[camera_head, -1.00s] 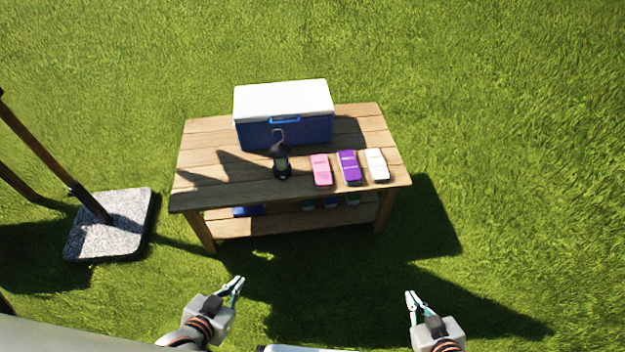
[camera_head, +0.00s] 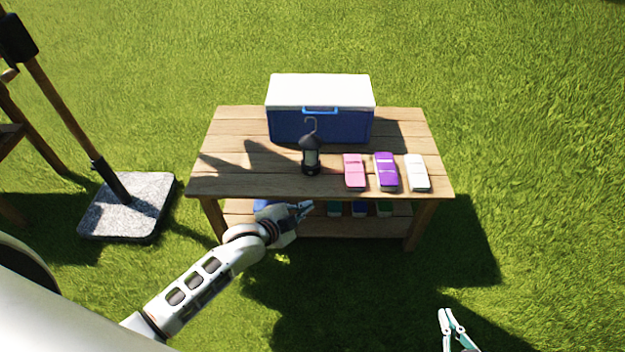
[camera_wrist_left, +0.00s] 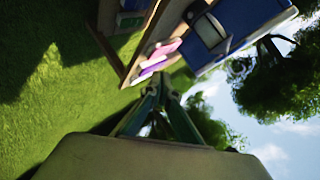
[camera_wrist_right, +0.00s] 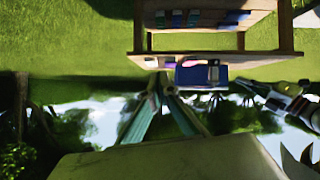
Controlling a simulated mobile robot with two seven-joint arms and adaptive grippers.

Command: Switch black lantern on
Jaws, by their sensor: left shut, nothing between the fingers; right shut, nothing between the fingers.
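The black lantern (camera_head: 311,158) stands upright on the wooden table (camera_head: 230,150), in front of the cooler, with its hook up. In the left wrist view the lantern (camera_wrist_left: 209,31) shows against the blue cooler, past the fingertips. My left gripper (camera_head: 308,208) is shut and empty, just short of the table's front edge and below the lantern in the picture. It does not touch the lantern. My right gripper (camera_head: 449,318) is shut and empty over the grass, at the lower right, away from the table. Whether the lantern is lit cannot be told.
A blue cooler with a white lid (camera_head: 320,108) stands behind the lantern. Pink (camera_head: 354,172), purple (camera_head: 386,171) and white (camera_head: 417,173) items lie to its right. Several items sit on the lower shelf. A stone base with a post (camera_head: 128,207) stands left of the table.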

